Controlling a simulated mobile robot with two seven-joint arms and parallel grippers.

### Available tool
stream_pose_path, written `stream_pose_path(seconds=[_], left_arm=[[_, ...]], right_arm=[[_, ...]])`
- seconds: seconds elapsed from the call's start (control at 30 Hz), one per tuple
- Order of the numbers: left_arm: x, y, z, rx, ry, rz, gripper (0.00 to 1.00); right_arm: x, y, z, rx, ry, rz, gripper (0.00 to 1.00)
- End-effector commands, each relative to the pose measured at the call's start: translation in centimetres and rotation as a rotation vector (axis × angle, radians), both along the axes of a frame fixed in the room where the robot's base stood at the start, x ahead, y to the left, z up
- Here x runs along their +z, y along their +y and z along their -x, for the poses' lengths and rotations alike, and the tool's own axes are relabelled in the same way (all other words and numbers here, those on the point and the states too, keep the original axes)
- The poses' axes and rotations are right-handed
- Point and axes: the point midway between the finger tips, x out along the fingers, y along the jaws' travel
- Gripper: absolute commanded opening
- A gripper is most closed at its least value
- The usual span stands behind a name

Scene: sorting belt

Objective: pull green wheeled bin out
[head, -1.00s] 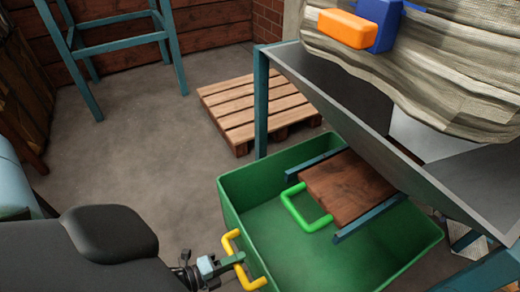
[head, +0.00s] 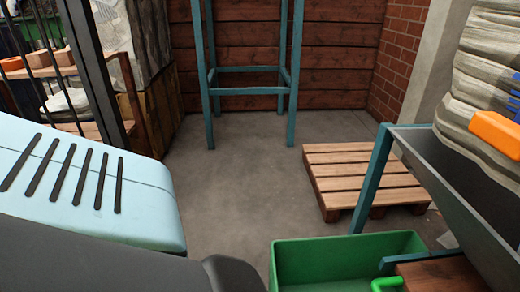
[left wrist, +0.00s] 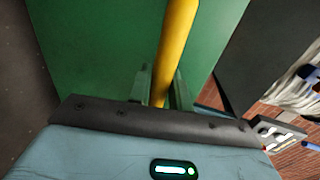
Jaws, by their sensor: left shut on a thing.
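The green bin (head: 335,258) stands on the floor at the bottom right of the head view, partly under the grey chute and cut off by the frame's lower edge. Its green wall (left wrist: 95,50) fills much of the left wrist view. A yellow handle (left wrist: 175,40) runs up along that wall. My left gripper (left wrist: 163,92) is shut on the yellow handle, with a finger on each side of it. In the head view only my left arm shows; the gripper is below the frame. The bin's wheels are hidden. My right gripper is not in view.
The grey chute (head: 455,205) on blue-green legs slopes over the bin. A wooden board (head: 440,275) with a green handle (head: 386,284) sits beneath it. A wooden pallet (head: 362,175) lies behind the bin. Bare floor (head: 235,190) is free left of it.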

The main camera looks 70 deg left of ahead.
Motion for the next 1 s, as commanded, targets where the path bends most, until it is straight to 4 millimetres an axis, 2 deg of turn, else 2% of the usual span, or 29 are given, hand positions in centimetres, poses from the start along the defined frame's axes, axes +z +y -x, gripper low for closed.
stream_pose_path(seconds=[0.03, 0.17, 0.47, 0.57, 0.8, 1.0], left_arm=[[0.1, 0.0, -0.1, 0.001, -0.003, 0.001, 0.22], [0.1, 0.0, -0.1, 0.0, -0.002, 0.001, 0.39], [0.0, 0.0, 0.1, 0.0, 0.0, 0.001, 0.39], [0.2, 0.3, 0.8, 0.0, 0.001, 0.001, 0.39], [1.0, 1.5, 4.3, 0.0, 0.002, 0.0, 0.39], [1.5, 2.4, 6.4, 0.001, 0.0, 0.0, 0.39]], right_arm=[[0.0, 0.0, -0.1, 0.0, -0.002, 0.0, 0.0], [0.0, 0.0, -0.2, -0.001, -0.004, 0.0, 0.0], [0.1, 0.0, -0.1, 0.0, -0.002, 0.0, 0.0], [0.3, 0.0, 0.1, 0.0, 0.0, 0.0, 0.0], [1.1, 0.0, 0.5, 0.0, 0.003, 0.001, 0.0], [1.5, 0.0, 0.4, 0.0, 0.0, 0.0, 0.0]])
